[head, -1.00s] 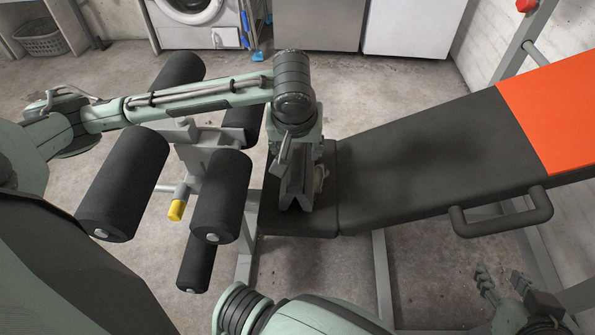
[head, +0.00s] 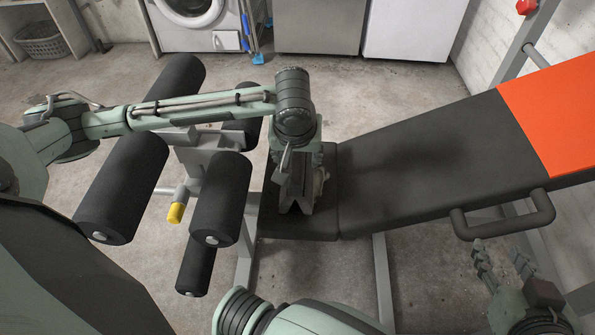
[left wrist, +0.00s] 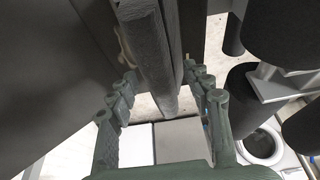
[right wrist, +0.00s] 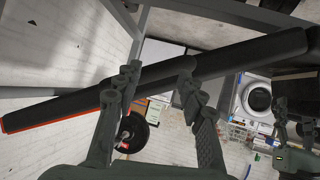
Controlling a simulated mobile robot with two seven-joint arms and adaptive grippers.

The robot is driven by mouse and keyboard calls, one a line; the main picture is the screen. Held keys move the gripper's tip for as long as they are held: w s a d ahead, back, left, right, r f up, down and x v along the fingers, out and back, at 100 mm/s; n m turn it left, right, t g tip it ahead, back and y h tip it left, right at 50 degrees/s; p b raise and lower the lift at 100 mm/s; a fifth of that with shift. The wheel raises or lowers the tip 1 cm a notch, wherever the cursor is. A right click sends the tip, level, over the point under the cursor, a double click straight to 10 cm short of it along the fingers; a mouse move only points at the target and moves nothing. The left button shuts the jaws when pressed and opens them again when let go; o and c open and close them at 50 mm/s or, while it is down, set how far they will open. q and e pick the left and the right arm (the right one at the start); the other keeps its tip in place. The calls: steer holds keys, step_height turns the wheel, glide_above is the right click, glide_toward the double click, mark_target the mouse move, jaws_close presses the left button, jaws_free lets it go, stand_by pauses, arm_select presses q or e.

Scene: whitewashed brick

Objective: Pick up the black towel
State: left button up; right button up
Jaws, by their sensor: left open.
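The black towel (head: 297,192) appears as a dark, ridged folded shape on the near-left end of the black bench (head: 415,150). My left gripper (left wrist: 160,72) is above it and open. In the left wrist view the dark textured towel (left wrist: 152,50) lies between its two fingers, with a visible gap on each side. In the head view my left wrist hides most of the left fingers. My right gripper (head: 498,252) is open and empty, in front of the bench near its side handle. The right wrist view shows its fingers (right wrist: 158,72) spread apart.
Black foam rollers (head: 125,188) and a yellow-tipped knob (head: 176,212) stand left of the towel. A black side handle (head: 505,216) juts from the bench near my right gripper. An orange panel (head: 555,110) covers the bench's right end. A washing machine (head: 195,15) stands behind.

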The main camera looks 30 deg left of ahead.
arm_select(q)
steer(key=shift+f, duration=0.15)
stand_by(0.3)
steer(key=shift+c, duration=0.5)
jaws_close()
